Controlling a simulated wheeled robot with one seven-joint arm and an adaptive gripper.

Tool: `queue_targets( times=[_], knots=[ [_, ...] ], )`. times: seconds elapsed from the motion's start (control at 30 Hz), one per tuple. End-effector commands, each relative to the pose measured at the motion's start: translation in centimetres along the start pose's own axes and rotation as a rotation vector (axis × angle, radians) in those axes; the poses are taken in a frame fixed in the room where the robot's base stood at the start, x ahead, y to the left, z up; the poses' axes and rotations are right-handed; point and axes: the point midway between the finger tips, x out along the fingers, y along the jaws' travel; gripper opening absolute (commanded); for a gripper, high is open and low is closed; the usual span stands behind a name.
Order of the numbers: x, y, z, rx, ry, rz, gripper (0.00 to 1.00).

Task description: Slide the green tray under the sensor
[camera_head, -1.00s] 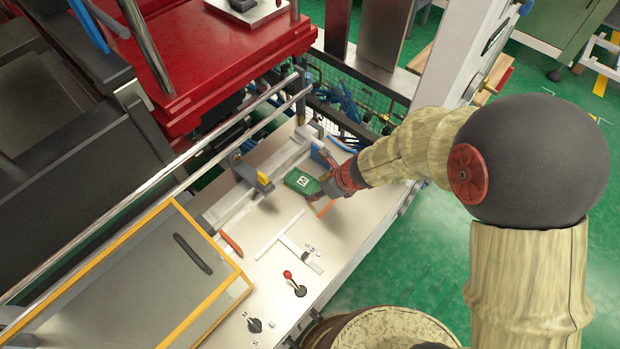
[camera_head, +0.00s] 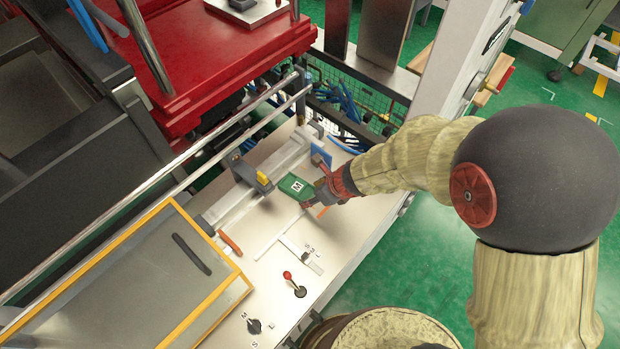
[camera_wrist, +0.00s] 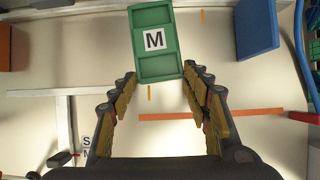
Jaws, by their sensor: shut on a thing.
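The green tray (camera_head: 289,183) bears a white label with a black M. It lies on the pale work surface, right of a yellow-and-grey block on the rail that looks like the sensor (camera_head: 264,182). The tray is beside this block, not under it. In the wrist view the tray (camera_wrist: 153,17) stands slightly tilted at top centre. My gripper (camera_wrist: 160,77) is shut on its near end, one finger at each side. In the head view my gripper (camera_head: 311,197) reaches the tray from the right. I cannot pick out the sensor in the wrist view.
A blue block (camera_head: 320,155) stands behind the tray; it also shows in the wrist view (camera_wrist: 257,28). A red-knobbed lever (camera_head: 299,287) and a T-shaped white guide (camera_head: 279,235) are nearer. An orange strip (camera_wrist: 210,114) lies below the tray.

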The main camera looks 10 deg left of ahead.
Motion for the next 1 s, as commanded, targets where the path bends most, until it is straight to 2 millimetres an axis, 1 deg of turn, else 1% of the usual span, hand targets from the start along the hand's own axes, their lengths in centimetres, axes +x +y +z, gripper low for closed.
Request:
queue_targets(
  times=[0.03,0.33,1.0],
  knots=[
    [0.1,0.4,-0.1,-0.001,0.001,0.005,0.16],
    [0.2,1.5,-0.1,-0.001,0.002,0.013,0.16],
    [0.1,3.1,-0.2,-0.001,0.003,0.007,0.16]
  ],
)
